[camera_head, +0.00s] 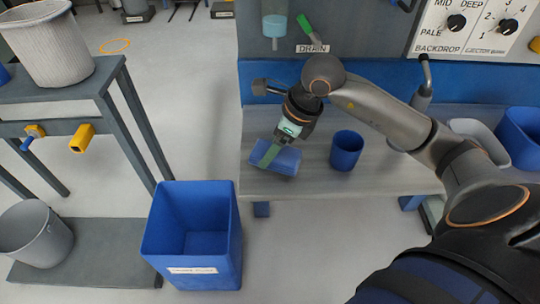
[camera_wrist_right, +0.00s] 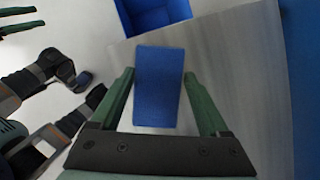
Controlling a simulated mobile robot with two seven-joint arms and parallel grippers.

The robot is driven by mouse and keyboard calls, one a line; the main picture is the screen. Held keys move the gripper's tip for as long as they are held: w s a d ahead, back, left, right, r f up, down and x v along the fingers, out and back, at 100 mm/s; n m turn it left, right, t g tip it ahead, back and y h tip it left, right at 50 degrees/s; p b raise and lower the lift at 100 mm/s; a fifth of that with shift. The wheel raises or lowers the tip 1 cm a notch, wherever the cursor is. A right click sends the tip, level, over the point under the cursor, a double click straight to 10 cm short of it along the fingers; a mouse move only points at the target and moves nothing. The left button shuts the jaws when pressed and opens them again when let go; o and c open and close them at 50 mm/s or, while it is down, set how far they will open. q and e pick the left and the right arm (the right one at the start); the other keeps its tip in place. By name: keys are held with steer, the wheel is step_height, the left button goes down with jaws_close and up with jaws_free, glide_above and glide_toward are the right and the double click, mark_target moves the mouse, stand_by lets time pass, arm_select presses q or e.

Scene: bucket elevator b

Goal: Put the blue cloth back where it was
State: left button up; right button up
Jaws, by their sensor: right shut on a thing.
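The blue cloth (camera_head: 285,161) looks like a folded block near the front left corner of the grey bench (camera_head: 390,178). My right gripper (camera_head: 268,155) comes down on it from above with green fingers. In the right wrist view the cloth (camera_wrist_right: 159,88) lies between the two fingers (camera_wrist_right: 159,78), which are shut on it. I cannot tell whether it touches the bench top or is held just above it. My left gripper (camera_wrist_right: 22,20) shows partly at the upper left of the right wrist view, its green fingers apart and empty.
A blue cup (camera_head: 346,151) stands on the bench right of the cloth. A blue bin (camera_head: 195,235) stands on the floor below left. A shelf with a ribbed white bucket (camera_head: 46,45) is at left. A blue container (camera_head: 520,138) sits at the far right. A drain pipe hangs behind.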

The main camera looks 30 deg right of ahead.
mark_target(290, 156)
steer(key=shift+w+a+f, duration=0.1)
steer(key=shift+w+f, duration=0.05)
steer(key=shift+f, duration=0.05)
step_height(290, 156, down, 4)
steer(key=shift+a+r, duration=0.1)
steer(key=shift+r, duration=0.15)
steer(key=o, duration=1.1)
steer(key=shift+c, duration=0.2)
steer(key=shift+r, duration=0.1)
steer(key=p+v, duration=0.1)
steer(key=v, duration=1.1)
steer(key=shift+w, duration=0.15)
